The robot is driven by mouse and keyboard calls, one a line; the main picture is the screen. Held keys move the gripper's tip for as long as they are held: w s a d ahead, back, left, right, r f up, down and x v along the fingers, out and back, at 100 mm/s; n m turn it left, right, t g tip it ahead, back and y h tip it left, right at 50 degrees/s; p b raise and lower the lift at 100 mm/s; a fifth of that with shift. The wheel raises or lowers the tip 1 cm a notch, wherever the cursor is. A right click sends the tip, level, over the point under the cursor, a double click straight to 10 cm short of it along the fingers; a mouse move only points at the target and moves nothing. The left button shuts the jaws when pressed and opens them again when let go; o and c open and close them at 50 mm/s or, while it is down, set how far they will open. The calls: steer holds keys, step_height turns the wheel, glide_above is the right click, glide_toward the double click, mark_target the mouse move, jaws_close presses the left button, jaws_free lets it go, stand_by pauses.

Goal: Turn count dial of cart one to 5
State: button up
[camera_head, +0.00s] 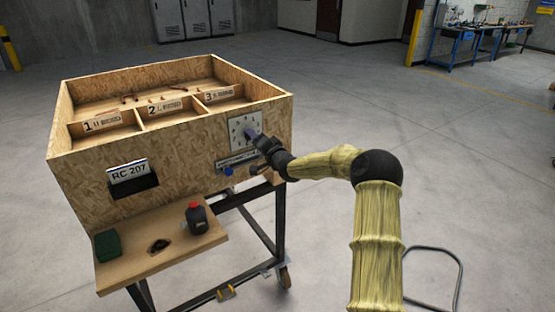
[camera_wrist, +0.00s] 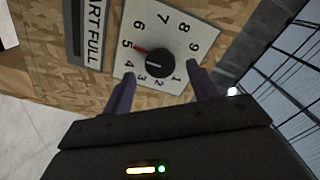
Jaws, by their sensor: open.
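The count dial's white plate (camera_head: 240,142) is on the front of the wooden cart box (camera_head: 190,150), near its right corner. In the wrist view the plate (camera_wrist: 185,30) carries a ring of numerals, and the black knob (camera_wrist: 157,62) is at its middle. A red mark (camera_wrist: 140,49) at the knob's edge points toward the 5. My gripper (camera_head: 253,137) is in front of the dial. In the wrist view my gripper (camera_wrist: 161,70) is open, with one finger on each side of the knob's near side. I see no finger touching the knob.
A slot labelled RC 207 (camera_head: 128,172) is left of the dial. A shelf (camera_head: 165,258) below holds a green block (camera_head: 107,245) and a dark red-capped bottle (camera_head: 197,218). A label strip (camera_wrist: 92,30) is beside the dial. Floor to the right is mostly clear.

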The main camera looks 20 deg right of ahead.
steer(key=b+v, duration=0.3)
steer(key=v, duration=1.1)
steer(key=shift+s, duration=0.1)
steer(key=s+a+f+n+g+h+p, duration=0.25)
steer(key=s+a+f+n+g, duration=0.35)
steer(key=s, duration=0.3)
steer(key=s+n+g+h+p, duration=0.1)
steer(key=s+g+h, duration=0.2)
steer(key=s, duration=2.2)
steer(key=g, duration=0.5)
steer(key=shift+d+f+n+g, duration=0.2)
steer(key=shift+n+g, duration=0.1)
